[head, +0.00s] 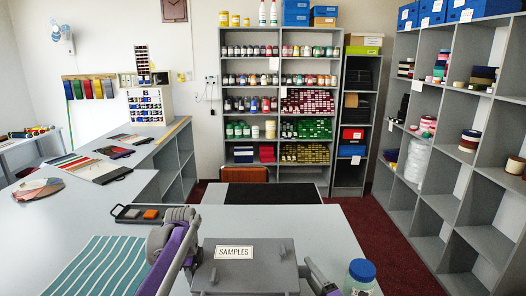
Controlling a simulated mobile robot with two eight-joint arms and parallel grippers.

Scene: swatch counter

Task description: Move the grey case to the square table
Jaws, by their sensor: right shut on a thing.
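The grey case (250,277), with a white SAMPLES label (233,252) on its top, is at the bottom centre of the head view. My right gripper (318,276) is shut on it at its right side, partly cut off by the lower edge. My left arm stands at the left of the case, and its gripper does not show. A pale grey tabletop (320,225) stretches behind the case. I cannot tell whether the case touches it, or whether this is the square table.
A clear bottle with a blue cap (361,271) stands right of the case. A dark tray (145,214) with orange and grey swatches and a teal striped cloth (93,265) lie at left. A black mat (272,194) lies behind. Shelves (455,238) line the right; red floor lies between.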

